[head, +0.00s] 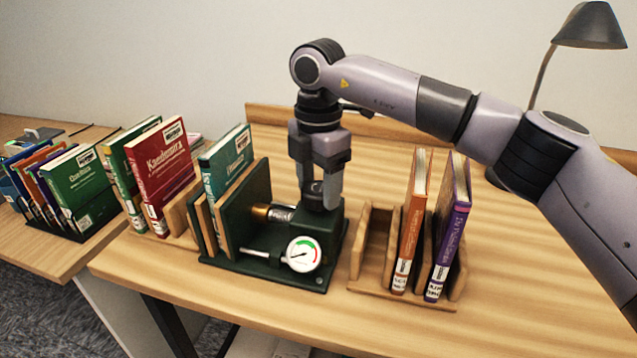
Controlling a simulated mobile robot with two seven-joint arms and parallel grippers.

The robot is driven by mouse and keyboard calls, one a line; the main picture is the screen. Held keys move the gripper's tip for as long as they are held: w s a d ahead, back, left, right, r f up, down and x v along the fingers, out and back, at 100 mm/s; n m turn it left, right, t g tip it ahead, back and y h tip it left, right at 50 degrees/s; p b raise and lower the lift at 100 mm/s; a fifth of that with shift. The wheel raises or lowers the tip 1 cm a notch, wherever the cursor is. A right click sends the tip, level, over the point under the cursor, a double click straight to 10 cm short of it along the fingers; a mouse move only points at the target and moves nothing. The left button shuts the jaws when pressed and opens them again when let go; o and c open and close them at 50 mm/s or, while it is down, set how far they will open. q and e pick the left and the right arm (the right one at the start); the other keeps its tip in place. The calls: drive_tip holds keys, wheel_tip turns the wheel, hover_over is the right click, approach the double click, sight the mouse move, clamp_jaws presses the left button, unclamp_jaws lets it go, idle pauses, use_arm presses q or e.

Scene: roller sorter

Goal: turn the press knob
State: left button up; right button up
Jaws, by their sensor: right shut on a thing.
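The dark green book press (322,232) stands on the wooden table, with a brass and steel spindle and a round white gauge (304,254) at its front. A teal book (226,160) stands upright in the press, between boards on its left side. My right gripper (322,192) points straight down over the press block. It is shut on the dark press knob (313,190) on top, which its fingers largely hide. My left gripper is out of view.
A wooden rack (408,297) with an orange and a purple book stands just right of the press. A rack with red and green books (160,170) stands close on the left. A desk lamp (590,26) is at the back right. The table's right front is clear.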

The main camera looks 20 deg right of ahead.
sight(318, 188)
drive_tip(key=shift+r, duration=0.1)
idle(0.3)
drive_tip(key=o, duration=1.1)
drive_tip(key=shift+c, duration=0.2)
drive_tip(key=shift+r, duration=3.55)
